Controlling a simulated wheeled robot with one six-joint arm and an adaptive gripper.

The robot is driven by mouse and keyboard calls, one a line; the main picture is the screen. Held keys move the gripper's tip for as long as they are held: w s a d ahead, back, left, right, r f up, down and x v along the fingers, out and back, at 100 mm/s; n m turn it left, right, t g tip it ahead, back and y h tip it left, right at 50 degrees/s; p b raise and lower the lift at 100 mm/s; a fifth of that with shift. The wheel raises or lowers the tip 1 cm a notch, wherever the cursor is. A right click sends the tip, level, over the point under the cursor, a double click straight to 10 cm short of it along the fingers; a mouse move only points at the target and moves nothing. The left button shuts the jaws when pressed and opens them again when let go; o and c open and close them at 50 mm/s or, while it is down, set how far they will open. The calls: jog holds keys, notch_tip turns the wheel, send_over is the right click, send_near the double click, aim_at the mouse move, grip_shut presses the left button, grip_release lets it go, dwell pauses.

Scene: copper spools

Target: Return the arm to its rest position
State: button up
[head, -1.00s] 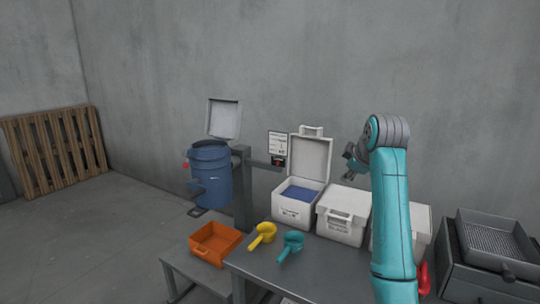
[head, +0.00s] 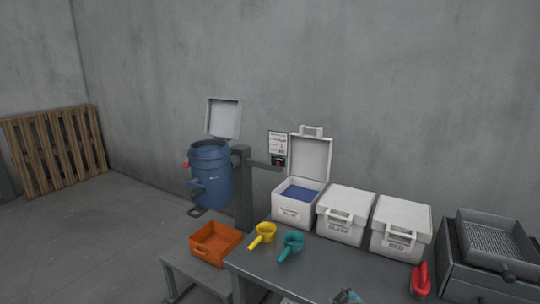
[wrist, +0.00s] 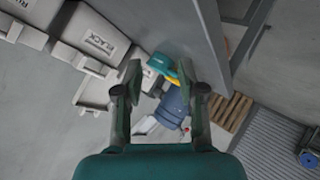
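In the wrist view, my gripper (wrist: 165,88) shows its two dark fingers spread apart, with nothing held between them. Beyond the fingers, at a distance, the teal scoop (wrist: 164,63) and the blue hopper (wrist: 173,105) show through the gap. In the head view, most of my arm is out of sight. Only a small teal and dark piece of it (head: 347,296) shows at the bottom edge. The gripper's fingers cannot be made out there.
The grey table (head: 325,265) holds a yellow scoop (head: 264,234), a teal scoop (head: 291,244), a red scoop (head: 421,281), an open white bin (head: 294,212) and two closed bins (head: 343,219) (head: 399,231). An orange tray (head: 213,245) and the blue hopper (head: 211,175) stand left.

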jog(key=s+a+f+m+t, duration=0.1)
jog(key=s+f, duration=0.3)
jog(key=s, duration=0.6)
jog(key=s+f+m, duration=0.2)
jog(key=s+f, duration=0.2)
jog(key=s, duration=0.5)
jog(key=s+a+f+m+t, duration=0.1)
jog(key=s+f, duration=0.3)
jog(key=s, duration=0.6)
jog(key=s+r+m, duration=0.1)
jog(key=s+r, duration=0.3)
jog(key=s, duration=0.5)
jog(key=s+r+m+t, duration=0.1)
jog(key=s+r, duration=0.4)
jog(key=s, duration=0.4)
jog(key=s+r+m, duration=0.2)
jog(key=s+r, duration=0.3)
jog(key=s, duration=0.3)
jog(key=shift+s+t, duration=0.3)
jog(key=shift+s, duration=0.1)
